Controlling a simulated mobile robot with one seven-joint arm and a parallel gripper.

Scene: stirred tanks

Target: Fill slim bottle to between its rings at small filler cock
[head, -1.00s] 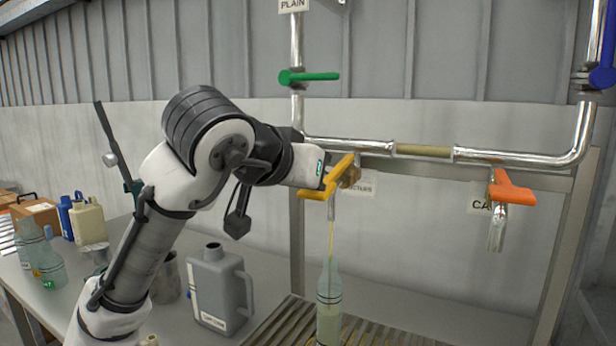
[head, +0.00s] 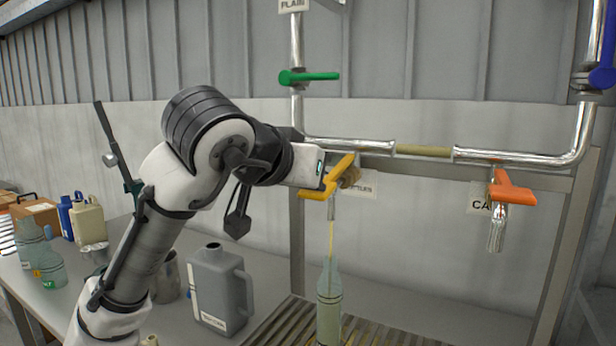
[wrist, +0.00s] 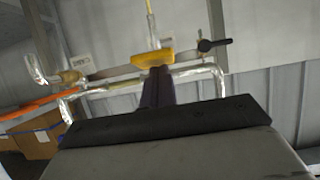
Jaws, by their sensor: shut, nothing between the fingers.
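The slim bottle (head: 329,308), clear greenish with dark rings round its body, stands upright on the slatted rack under a spout (head: 332,208). A thin yellow stream (head: 331,243) runs from the spout into its neck. Pale liquid fills the lower part; its surface seems near the rings, but I cannot tell exactly where. The cock above has a yellow handle (head: 318,194). My gripper (head: 325,178) is at this handle, its tips partly hidden in the head view. In the wrist view, my dark shut fingers (wrist: 157,88) reach the yellow handle (wrist: 152,60), with nothing between them.
A grey jug (head: 218,290) stands on the bench left of the slatted rack (head: 275,322). An orange-handled cock (head: 512,192) is at the right, a green-handled one (head: 310,77) above. Several bottles and a beige canister (head: 89,222) are at the left.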

